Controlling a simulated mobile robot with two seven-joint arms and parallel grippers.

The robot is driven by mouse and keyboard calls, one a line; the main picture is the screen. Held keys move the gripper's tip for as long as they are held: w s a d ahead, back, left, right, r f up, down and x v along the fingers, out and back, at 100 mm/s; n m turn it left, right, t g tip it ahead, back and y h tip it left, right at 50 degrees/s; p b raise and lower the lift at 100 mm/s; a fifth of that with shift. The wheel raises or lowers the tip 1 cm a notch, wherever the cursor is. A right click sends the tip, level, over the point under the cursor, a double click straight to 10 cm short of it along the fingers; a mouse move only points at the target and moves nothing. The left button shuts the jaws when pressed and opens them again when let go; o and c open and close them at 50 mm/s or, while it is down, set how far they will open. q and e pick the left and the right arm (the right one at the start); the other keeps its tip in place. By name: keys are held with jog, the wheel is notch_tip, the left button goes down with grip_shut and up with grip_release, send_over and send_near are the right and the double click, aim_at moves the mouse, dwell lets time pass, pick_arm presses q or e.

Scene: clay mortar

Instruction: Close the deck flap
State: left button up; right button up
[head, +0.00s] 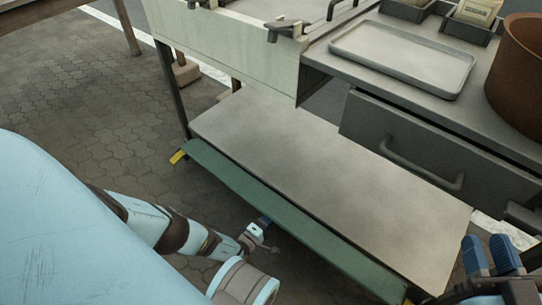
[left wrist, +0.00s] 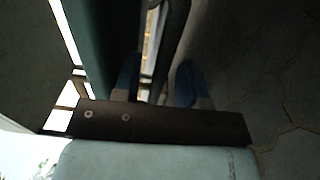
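The deck flap appears to be the long green panel (head: 285,218) along the front edge of the grey lower deck (head: 320,170) in the head view. It runs the deck's length, its face showing below the deck edge; its exact angle is hard to tell. My left gripper (head: 264,221) is at the flap's outer edge, near its middle. In the left wrist view its two blue fingers (left wrist: 157,82) are apart, with a dark green strip (left wrist: 174,35) reaching between them; contact cannot be told. My right gripper (head: 489,256) is open and empty beside the deck's right end.
Above the deck are a drawer (head: 420,150) with a bar handle, a grey tray (head: 402,58) and a brown pot (head: 518,60). A cream panel (head: 230,45) hangs at the upper left. Yellow tabs (head: 178,156) mark the flap's ends. Paved ground (head: 80,95) is clear at left.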

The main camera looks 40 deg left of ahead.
pick_arm(q)
jog(key=shift+w, duration=0.5)
grip_shut()
